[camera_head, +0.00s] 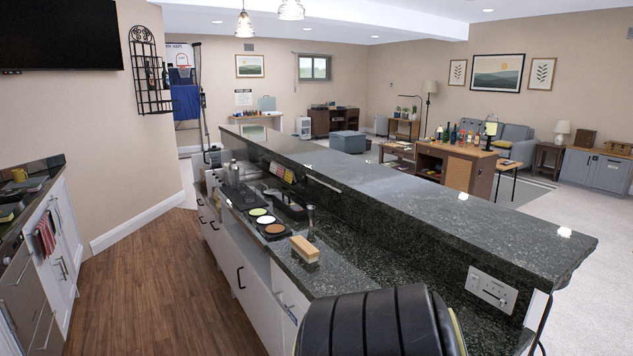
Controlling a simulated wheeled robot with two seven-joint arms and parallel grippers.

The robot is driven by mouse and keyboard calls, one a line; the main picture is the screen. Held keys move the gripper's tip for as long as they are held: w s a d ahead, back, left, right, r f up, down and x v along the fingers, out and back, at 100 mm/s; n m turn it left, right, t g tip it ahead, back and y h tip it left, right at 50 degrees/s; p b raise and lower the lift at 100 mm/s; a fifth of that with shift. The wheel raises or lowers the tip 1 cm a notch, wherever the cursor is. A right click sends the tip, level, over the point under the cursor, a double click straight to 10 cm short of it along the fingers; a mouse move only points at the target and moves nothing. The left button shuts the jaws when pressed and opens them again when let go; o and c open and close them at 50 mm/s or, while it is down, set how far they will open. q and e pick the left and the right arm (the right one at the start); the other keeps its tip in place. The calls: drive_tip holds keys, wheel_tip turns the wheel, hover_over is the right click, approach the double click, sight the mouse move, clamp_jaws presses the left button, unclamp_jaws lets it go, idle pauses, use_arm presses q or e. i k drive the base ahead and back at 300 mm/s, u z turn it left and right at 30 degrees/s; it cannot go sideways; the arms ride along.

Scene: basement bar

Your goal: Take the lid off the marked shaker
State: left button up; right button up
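Upright metal vessels that look like shakers (234,174) stand at the far end of the lower bar counter, left of the raised ledge. They are small and close together in this view. I cannot make out a mark on any of them, nor whether each has its lid on. Neither of my grippers shows in the head view, so nothing is seen held.
The lower counter carries a black tray (273,236) with round colored dishes, a wood-topped brush or block (305,249) and a clear glass or jigger (311,222). The raised granite ledge (430,205) runs along its right. The wooden floor (150,290) left of the bar is clear.

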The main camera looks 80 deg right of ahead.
sight(232, 179)
drive_tip(key=z, duration=1.25)
drive_tip(key=i, duration=2.45)
drive_tip(key=z, duration=1.85)
